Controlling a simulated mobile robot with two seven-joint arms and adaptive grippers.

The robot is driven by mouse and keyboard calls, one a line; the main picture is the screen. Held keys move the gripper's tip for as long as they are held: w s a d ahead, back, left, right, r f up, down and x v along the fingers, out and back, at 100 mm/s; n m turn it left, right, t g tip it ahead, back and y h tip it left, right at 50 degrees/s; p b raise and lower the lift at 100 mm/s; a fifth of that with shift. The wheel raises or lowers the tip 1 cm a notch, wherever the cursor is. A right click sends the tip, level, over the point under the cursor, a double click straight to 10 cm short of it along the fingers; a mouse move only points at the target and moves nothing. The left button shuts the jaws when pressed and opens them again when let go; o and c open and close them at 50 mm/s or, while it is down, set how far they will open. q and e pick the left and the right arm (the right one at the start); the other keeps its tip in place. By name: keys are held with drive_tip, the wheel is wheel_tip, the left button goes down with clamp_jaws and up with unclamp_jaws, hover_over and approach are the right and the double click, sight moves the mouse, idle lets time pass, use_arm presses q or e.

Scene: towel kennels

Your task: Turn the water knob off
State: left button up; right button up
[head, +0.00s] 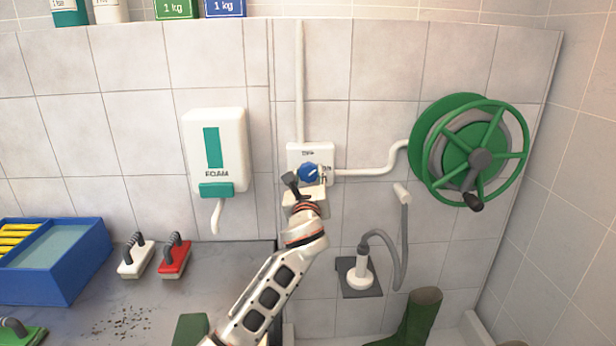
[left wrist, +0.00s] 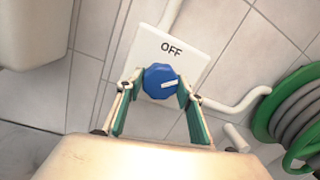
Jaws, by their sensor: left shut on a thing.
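The blue water knob (head: 308,173) sits on a white wall plate (head: 297,151) between two white pipes. In the left wrist view the knob (left wrist: 160,81) has a white pointer line aimed to the right. The plate (left wrist: 196,47) there reads OFF above the knob, so the pointer is not aimed at that word. My left gripper (head: 305,184) is at the plate, and its two fingers (left wrist: 160,90) are on either side of the knob, shut on it. My right gripper is in neither view.
A foam dispenser (head: 215,150) hangs left of the plate. A green hose reel (head: 470,152) is at the right. A shower hose (head: 404,235) hangs below, above a green boot (head: 420,315). Brushes (head: 174,256) and a blue tray (head: 60,285) stand on the counter.

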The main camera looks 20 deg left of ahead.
use_arm(q)
drive_tip(key=n+b, duration=0.1)
drive_tip(key=n, duration=0.3)
drive_tip(key=shift+f, duration=0.2)
drive_tip(key=shift+n+y+b, duration=0.3)
drive_tip(key=shift+n+b, duration=0.1)
drive_tip(key=shift+n, duration=0.6)
drive_tip(key=shift+d+n+b, duration=0.1)
drive_tip(key=shift+n+b, duration=0.4)
drive_tip(key=shift+n, duration=0.7)
drive_tip(key=shift+n+y, duration=0.4)
drive_tip(key=shift+n, duration=0.2)
drive_tip(key=shift+n+b, duration=0.5)
drive_tip(key=shift+n, duration=0.2)
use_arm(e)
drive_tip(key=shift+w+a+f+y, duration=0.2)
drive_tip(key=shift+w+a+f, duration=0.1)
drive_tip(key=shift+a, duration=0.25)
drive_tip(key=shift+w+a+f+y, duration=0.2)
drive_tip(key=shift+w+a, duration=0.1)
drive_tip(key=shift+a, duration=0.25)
use_arm(q)
drive_tip(key=shift+r, duration=0.1)
drive_tip(key=o, duration=1.1)
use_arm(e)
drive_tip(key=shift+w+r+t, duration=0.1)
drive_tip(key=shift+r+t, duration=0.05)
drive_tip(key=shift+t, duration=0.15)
